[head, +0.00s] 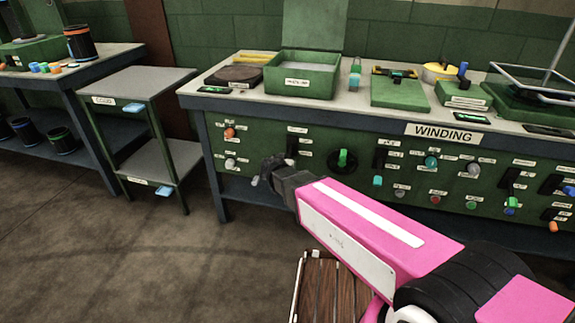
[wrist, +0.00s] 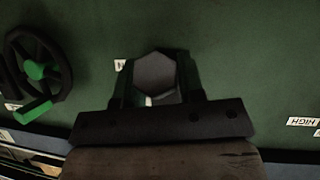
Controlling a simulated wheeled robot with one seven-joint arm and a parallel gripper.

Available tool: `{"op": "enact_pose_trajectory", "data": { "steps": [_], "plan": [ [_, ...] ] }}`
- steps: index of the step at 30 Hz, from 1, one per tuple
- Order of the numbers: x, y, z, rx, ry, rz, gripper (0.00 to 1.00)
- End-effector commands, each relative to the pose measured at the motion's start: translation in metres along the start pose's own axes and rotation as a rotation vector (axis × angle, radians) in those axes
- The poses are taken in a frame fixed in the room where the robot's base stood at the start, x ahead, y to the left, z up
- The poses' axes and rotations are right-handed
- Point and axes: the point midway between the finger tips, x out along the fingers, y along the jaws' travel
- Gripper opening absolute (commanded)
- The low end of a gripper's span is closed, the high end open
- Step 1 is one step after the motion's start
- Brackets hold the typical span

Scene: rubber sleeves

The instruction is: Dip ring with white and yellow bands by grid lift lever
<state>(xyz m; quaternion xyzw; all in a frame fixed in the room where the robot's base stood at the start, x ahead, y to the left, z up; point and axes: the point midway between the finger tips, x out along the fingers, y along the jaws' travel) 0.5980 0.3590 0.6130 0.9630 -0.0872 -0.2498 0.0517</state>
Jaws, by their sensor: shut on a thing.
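My gripper (head: 274,172) is at the front panel of the winding bench, left of the green-and-black handwheel (head: 343,160). In the wrist view its two fingers are closed on a dark grey, six-sided handle end (wrist: 155,75), with a small white part below it. A black lever fitting (head: 292,145) shows on the panel just above my gripper; I cannot read its label. I cannot make out a ring with white and yellow bands.
The handwheel (wrist: 38,70) is close beside my gripper in the wrist view. Several knobs and levers line the panel to the right. A green tray (head: 301,78) and green blocks stand on the bench top. A grey shelf cart (head: 140,83) is at the left, with open floor before it.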

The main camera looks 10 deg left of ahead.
Motion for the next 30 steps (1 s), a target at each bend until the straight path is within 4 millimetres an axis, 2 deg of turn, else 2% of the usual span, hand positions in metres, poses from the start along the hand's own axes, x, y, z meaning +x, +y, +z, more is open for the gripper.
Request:
{"op": "enact_pose_trajectory", "data": {
  "steps": [3, 4, 6, 17, 20, 30],
  "plan": [
    [0.002, -0.001, 0.001, -0.001, -0.003, 0.000, 0.00],
    [0.002, -0.001, 0.001, -0.001, -0.003, 0.000, 0.39],
    [0.002, -0.001, 0.001, -0.001, -0.003, 0.000, 0.61],
    [-0.003, 0.000, 0.001, 0.000, -0.002, 0.000, 0.61],
    [-0.015, 0.000, 0.001, -0.001, -0.002, -0.001, 0.61],
    [-0.077, 0.001, 0.001, -0.001, -0.002, -0.002, 0.61]
  ]
}}
